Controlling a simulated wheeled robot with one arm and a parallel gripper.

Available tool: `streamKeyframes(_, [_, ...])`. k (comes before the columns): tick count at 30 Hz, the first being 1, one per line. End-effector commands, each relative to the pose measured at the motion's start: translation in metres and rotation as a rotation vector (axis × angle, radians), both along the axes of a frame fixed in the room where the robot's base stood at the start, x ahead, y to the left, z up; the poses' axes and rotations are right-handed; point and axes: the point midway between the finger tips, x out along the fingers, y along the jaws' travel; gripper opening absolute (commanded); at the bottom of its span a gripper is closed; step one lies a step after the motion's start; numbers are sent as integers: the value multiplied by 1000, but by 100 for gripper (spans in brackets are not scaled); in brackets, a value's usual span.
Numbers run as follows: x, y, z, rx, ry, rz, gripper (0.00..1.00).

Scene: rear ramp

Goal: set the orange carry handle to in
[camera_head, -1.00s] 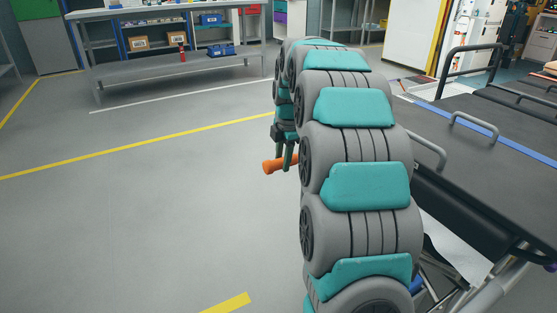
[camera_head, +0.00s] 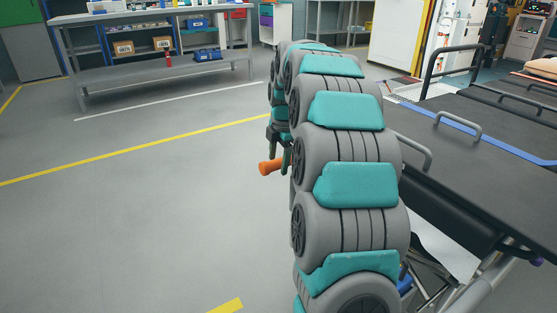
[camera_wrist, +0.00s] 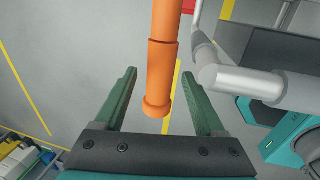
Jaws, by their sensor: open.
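The orange carry handle (camera_wrist: 163,60) runs down from the top of the wrist view and ends in a thicker collar. It appears between the two green fingers of my gripper (camera_wrist: 160,73), with a gap on both sides. The fingers are open and touch nothing that I can see. In the head view, only the orange end of the handle (camera_head: 269,167) shows, left of my arm. My gripper (camera_head: 284,155) is beside it there, and its fingers are mostly hidden behind my arm. The rest of the handle is hidden.
A stretcher with a dark mattress (camera_head: 490,160) and grey rails (camera_head: 458,121) stands close on the right. A grey metal tube (camera_wrist: 235,80) lies right of the handle in the wrist view. The floor (camera_head: 120,220) on the left is clear up to a workbench (camera_head: 150,70).

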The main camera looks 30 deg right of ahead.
Motion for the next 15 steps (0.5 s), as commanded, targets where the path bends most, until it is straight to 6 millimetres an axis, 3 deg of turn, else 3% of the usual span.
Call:
streamKeyframes(5, [-2,0,14,-1,-2,1,72])
streamKeyframes(15, [-12,-1,65,-1,-2,0,72])
